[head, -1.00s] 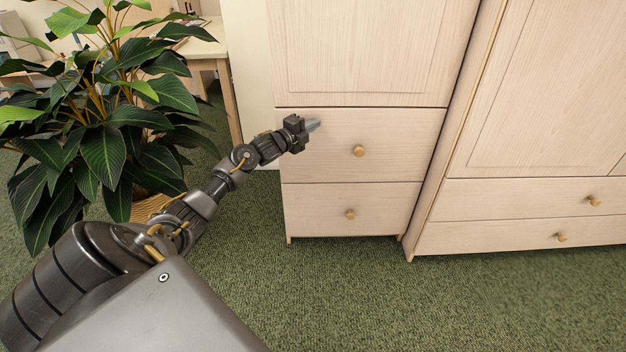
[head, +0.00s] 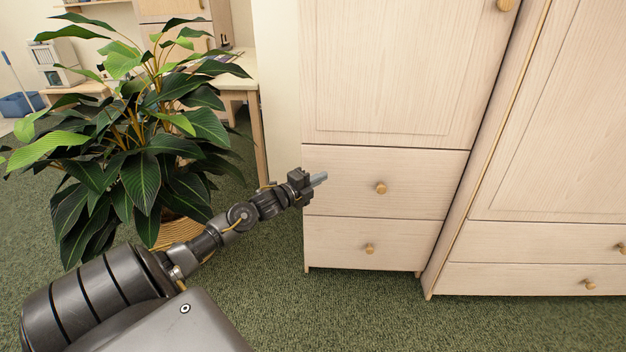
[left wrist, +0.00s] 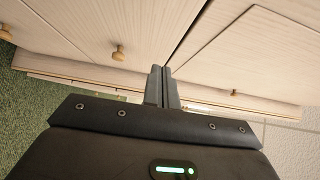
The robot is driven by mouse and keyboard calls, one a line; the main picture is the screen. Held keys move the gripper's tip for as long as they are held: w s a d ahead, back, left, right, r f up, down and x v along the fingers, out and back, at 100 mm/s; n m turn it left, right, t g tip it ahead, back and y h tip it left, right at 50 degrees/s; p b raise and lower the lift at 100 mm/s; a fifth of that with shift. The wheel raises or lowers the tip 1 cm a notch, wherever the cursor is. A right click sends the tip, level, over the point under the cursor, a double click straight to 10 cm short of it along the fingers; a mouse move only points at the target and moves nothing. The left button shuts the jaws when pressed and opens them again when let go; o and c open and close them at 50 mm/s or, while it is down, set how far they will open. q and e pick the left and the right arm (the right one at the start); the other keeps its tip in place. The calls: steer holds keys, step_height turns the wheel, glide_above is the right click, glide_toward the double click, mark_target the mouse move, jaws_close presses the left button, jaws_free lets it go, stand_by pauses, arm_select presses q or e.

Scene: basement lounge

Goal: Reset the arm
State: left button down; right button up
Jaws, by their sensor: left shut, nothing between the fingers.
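My left gripper (head: 318,179) is shut and empty. In the head view it is held out at the left edge of a light wood cabinet (head: 385,80), level with the upper of its two drawers. The upper drawer's round knob (head: 381,188) is to the right of the fingertips, apart from them. In the left wrist view the two fingers (left wrist: 162,84) lie together, with cabinet fronts beyond them. I cannot tell how far the fingertips are from the cabinet. My right gripper is in neither view.
A large leafy plant (head: 140,140) in a woven basket (head: 177,232) stands left of my left arm. A wider wooden cabinet (head: 570,140) is at the right. A wooden table (head: 240,80) stands behind the plant. Green carpet (head: 350,310) in front of the cabinets is clear.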

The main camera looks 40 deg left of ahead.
arm_select(q)
steer(key=shift+s+a, duration=0.1)
steer(key=shift+s, duration=1.1)
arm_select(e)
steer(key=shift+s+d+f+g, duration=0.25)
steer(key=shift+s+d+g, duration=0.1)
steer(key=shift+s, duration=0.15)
